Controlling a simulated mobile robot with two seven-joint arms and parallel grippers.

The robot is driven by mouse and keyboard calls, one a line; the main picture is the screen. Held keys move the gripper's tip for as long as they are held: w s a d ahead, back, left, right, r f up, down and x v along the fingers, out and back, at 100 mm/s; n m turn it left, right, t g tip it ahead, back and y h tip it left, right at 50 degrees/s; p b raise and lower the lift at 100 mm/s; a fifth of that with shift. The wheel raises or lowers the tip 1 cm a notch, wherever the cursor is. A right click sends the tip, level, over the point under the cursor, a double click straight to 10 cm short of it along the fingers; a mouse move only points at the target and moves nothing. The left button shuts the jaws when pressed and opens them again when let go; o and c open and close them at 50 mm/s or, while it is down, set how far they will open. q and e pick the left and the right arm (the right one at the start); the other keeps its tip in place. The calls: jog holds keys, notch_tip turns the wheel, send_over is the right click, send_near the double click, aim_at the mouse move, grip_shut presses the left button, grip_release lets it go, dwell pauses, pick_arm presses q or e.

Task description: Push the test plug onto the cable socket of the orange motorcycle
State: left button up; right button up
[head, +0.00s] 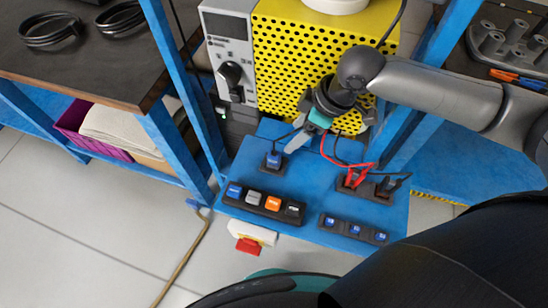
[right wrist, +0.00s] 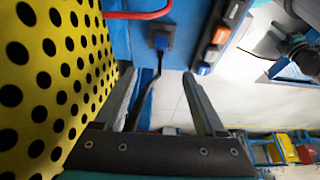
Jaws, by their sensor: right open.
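My right gripper (head: 291,148) is open and empty, pointing down over the blue panel (head: 310,185) in front of the yellow perforated box. A blue-topped plug (head: 273,160) with a black cable stands in a dark holder on the panel, just past the fingertips on the left. In the right wrist view this plug (right wrist: 161,39) shows beyond the open fingers (right wrist: 158,75), apart from them; its cable runs back between them. I cannot tell for sure that it is the test plug. The orange motorcycle and its cable socket are not recognisable. My left gripper is not in view.
The yellow box (head: 310,55) stands close beside my right gripper. Red plugs (head: 355,178) with looping cables sit right of it. A strip of coloured buttons (head: 263,202) and a strip of blue ones (head: 354,229) line the panel's front. Blue posts (head: 180,80) flank the bay.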

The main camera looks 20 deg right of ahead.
aim_at(276, 155)
jog(key=b+x, duration=0.2)
jog(key=x, duration=0.7)
jog(key=b+x, duration=0.1)
jog(key=x, duration=0.4)
jog(key=shift+s+f+b, duration=0.15)
jog(key=shift+f+b, duration=0.05)
jog(key=shift+b, duration=0.2)
jog(key=shift+d, duration=0.1)
grip_shut()
